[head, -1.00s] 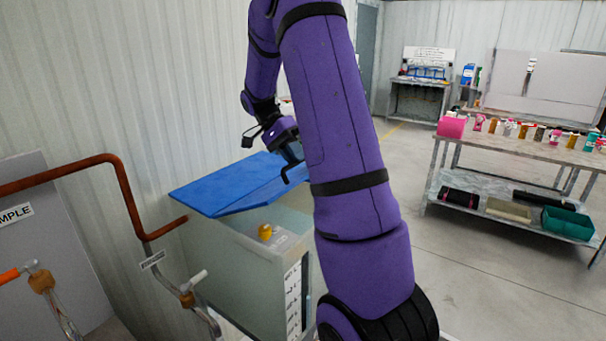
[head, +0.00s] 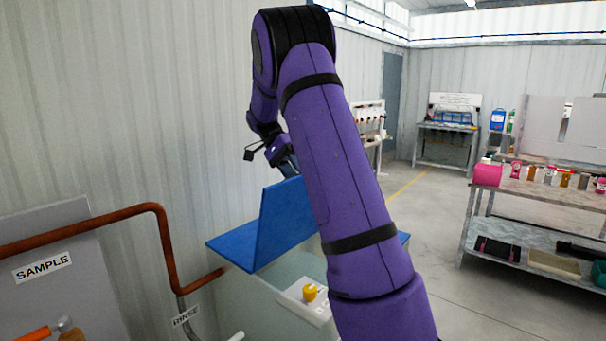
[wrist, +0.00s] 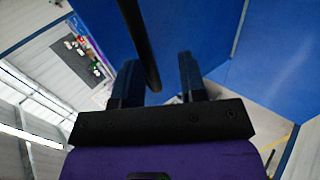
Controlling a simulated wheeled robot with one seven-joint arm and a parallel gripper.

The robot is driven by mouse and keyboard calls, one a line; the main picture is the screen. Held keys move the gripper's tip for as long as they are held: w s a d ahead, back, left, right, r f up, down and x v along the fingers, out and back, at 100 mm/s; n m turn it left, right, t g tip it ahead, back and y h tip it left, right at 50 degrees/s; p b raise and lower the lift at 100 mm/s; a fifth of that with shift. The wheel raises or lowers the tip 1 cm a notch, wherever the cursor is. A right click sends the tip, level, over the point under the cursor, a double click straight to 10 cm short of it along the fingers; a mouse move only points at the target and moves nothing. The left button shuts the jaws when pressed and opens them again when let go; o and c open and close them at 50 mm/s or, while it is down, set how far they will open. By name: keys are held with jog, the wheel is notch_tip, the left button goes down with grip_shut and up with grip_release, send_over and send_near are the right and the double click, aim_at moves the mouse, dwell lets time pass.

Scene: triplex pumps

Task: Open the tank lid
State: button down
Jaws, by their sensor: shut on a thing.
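The blue tank lid (head: 287,218) is hinged in two. One panel stands steeply raised and the other part (head: 235,247) lies flat over the tank (head: 245,305). My gripper (head: 288,165) is at the upper edge of the raised panel, partly hidden behind my own arm. In the wrist view, my gripper's fingers (wrist: 160,78) are on either side of a dark bar-like handle (wrist: 140,42), with the blue lid (wrist: 205,30) behind. The gripper is shut on this handle. My arm hides the right side of the lid and tank.
A yellow knob (head: 310,292) sits on a pale block at the tank. A rust-coloured pipe (head: 160,235) and a SAMPLE panel (head: 45,275) stand at the left, close to the wall. A shelf table (head: 545,195) with bottles stands at the right, with open floor before it.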

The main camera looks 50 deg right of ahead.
jog(key=c, duration=1.8)
grip_release()
jog(key=shift+w+a+f+g, duration=0.15)
jog(key=shift+w+f+g, duration=0.2)
jog(key=shift+w, duration=0.3)
jog(key=shift+w+a+f+g, duration=0.15)
jog(key=shift+w+f+g, duration=0.1)
jog(key=shift+w+f, duration=0.3)
jog(key=shift+c, duration=0.2)
jog(key=shift+w+r, duration=0.1)
jog(key=o, duration=0.7)
jog(key=shift+w+d, duration=0.1)
jog(key=shift+r, duration=0.15)
